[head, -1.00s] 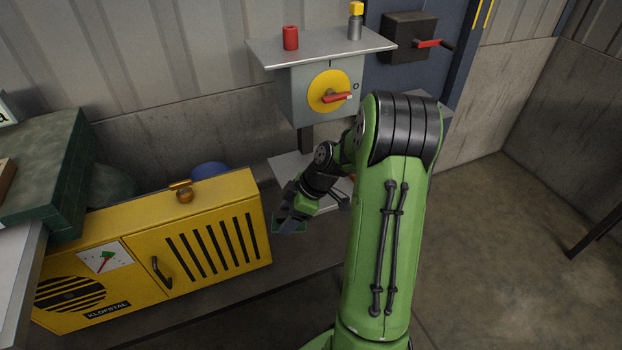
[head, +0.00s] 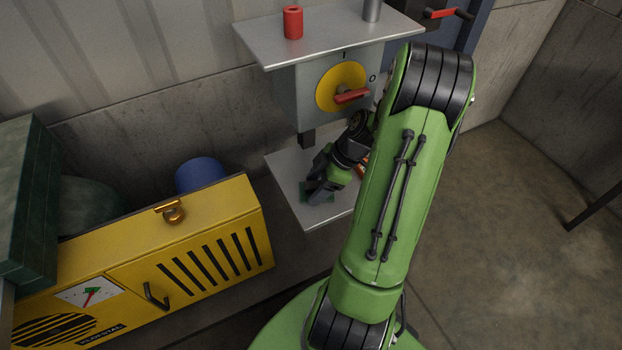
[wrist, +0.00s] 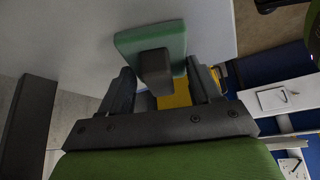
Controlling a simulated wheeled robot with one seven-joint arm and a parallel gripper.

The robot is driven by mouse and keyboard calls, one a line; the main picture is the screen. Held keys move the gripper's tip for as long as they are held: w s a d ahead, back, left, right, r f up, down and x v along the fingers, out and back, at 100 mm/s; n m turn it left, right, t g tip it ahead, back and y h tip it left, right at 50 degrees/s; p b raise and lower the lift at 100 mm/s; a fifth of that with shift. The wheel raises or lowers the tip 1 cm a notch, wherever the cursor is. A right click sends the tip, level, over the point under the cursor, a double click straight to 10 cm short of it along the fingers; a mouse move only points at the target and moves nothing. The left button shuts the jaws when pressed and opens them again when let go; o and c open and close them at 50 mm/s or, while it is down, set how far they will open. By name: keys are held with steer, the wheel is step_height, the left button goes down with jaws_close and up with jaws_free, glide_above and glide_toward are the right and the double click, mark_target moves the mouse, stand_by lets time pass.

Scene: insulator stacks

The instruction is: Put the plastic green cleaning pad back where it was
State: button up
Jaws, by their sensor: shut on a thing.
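The green cleaning pad (wrist: 150,40) is a flat green block with a dark grey grip (wrist: 155,72) on its near side. My gripper (head: 322,185) is above that shelf, shut on the pad. In the wrist view my gripper (wrist: 160,85) has its two dark fingers on either side of the grip. I cannot tell whether the pad touches the shelf.
A grey switch box with a yellow dial and red handle (head: 350,96) stands above the lower shelf. Its upper plate (head: 325,38) carries a red cylinder (head: 293,22) and a grey one (head: 372,10). A yellow cabinet (head: 160,250) is at the left.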

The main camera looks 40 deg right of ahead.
steer(key=shift+s+d, duration=0.1)
steer(key=shift+s, duration=0.1)
steer(key=shift+d+f, duration=0.1)
steer(key=shift+d, duration=0.1)
steer(key=o, duration=0.7)
steer(key=shift+w, duration=0.15)
steer(key=o, duration=0.4)
steer(key=shift+a, duration=0.1)
